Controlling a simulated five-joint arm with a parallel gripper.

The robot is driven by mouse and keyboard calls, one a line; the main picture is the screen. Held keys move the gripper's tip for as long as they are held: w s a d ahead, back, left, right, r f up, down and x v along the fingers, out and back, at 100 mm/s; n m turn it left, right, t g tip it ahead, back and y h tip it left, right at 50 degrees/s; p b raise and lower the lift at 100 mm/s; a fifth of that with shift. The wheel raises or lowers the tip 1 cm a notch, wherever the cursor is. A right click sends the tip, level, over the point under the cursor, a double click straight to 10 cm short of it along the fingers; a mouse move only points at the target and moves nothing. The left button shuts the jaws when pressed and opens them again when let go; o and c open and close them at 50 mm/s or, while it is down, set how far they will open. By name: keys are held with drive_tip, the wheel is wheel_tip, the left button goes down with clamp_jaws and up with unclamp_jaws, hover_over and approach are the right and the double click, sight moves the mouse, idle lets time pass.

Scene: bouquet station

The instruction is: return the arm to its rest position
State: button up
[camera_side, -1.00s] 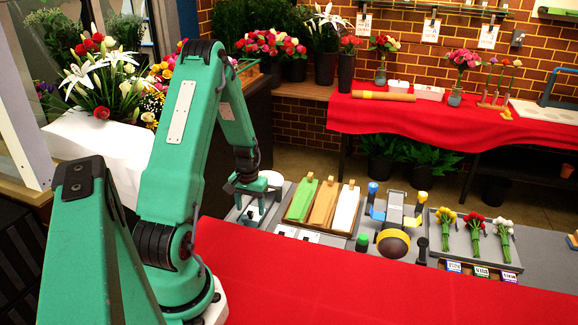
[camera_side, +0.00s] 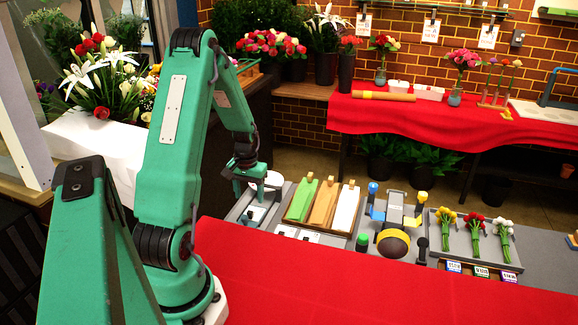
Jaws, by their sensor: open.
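My green arm is bent, with its elbow high and its forearm sloping down to the right. My gripper (camera_side: 250,188) hangs at the forearm's end, pointing down. Its jaws are apart, with no object visible between them. It is above the left end of the station, in front of a pale round piece (camera_side: 273,180) and left of the wrap tray (camera_side: 318,205). The gap between the fingertips and the station surface is hard to judge.
The tray holds green, tan and white strips. To its right are a yellow-and-blue fixture (camera_side: 393,225) and a flower tray (camera_side: 463,240) with yellow, red and white bunches. Red cloth (camera_side: 370,290) in front is bare. Flowers on a white-covered stand (camera_side: 100,150) are behind my arm.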

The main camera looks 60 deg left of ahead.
drive_tip(key=shift+r, duration=0.3)
idle(0.5)
drive_tip(key=shift+w+d+r, duration=0.15)
drive_tip(key=shift+r, duration=0.05)
drive_tip(key=w+d+r+m+t+y, duration=0.1)
drive_tip(key=w+d+r+m, duration=0.1)
drive_tip(key=d+r, duration=0.55)
drive_tip(key=w+d+r+m+t, duration=0.1)
drive_tip(key=w+d+r+m, duration=0.15)
drive_tip(key=d+r, duration=0.5)
drive_tip(key=s+d+r+m+t, duration=0.1)
drive_tip(key=s+d+r, duration=0.1)
drive_tip(key=d, duration=0.3)
drive_tip(key=s+d+r+m+t, duration=0.1)
drive_tip(key=s+d+r+m, duration=0.1)
drive_tip(key=d, duration=0.4)
drive_tip(key=s+d+r+m+t+h, duration=0.1)
drive_tip(key=s+d+r, duration=0.3)
drive_tip(key=d+r, duration=0.1)
drive_tip(key=shift+s+d+t, duration=0.25)
drive_tip(key=shift+t, duration=0.05)
drive_tip(key=shift+r+m, duration=0.1)
drive_tip(key=shift+m, duration=0.15)
drive_tip(key=shift+c, duration=0.2)
